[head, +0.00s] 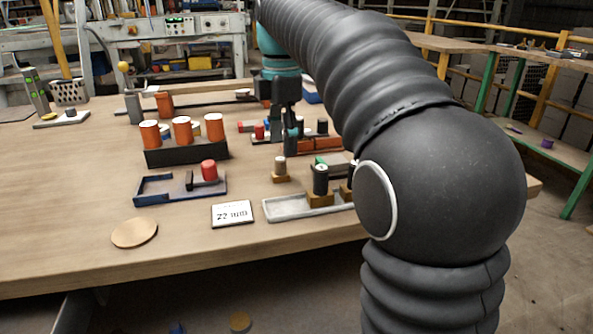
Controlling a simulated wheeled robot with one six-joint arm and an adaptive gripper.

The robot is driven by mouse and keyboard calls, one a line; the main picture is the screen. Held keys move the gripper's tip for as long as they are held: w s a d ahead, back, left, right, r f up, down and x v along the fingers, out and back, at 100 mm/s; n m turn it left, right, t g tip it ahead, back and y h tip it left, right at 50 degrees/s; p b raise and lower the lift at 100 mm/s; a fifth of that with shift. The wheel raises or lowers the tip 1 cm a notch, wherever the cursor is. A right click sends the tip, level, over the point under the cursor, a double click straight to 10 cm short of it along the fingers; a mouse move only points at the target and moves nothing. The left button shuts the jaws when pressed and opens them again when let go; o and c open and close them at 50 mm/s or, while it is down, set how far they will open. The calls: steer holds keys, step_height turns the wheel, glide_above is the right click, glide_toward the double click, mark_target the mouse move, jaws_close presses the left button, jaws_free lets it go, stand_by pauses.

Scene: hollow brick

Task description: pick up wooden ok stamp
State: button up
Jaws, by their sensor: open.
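In the tray, another stamp-like piece with a black handle on a wooden base (320,186) stands, and a further wooden base (346,194) is partly hidden by my arm. I cannot read an "ok" mark on any of them. My gripper (290,135) points down above and beyond the small stamp, appearing apart from it. It is open, and I see nothing held; its fingers are small and partly merged with the background.
A dark rack with orange cylinders (187,154) and a blue holder with a red-topped piece (150,198) stand to the left. A "22 mm" card (232,214) and a round wooden disc (134,233) lie near the front edge.

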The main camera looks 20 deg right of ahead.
mark_target(279, 159)
steer(key=f, duration=0.2)
steer(key=a+f+b, duration=0.1)
steer(key=f, duration=0.1)
steer(key=shift+s+f, duration=0.2)
steer(key=shift+d+f, duration=0.1)
steer(key=shift+f, duration=0.5)
jaws_close()
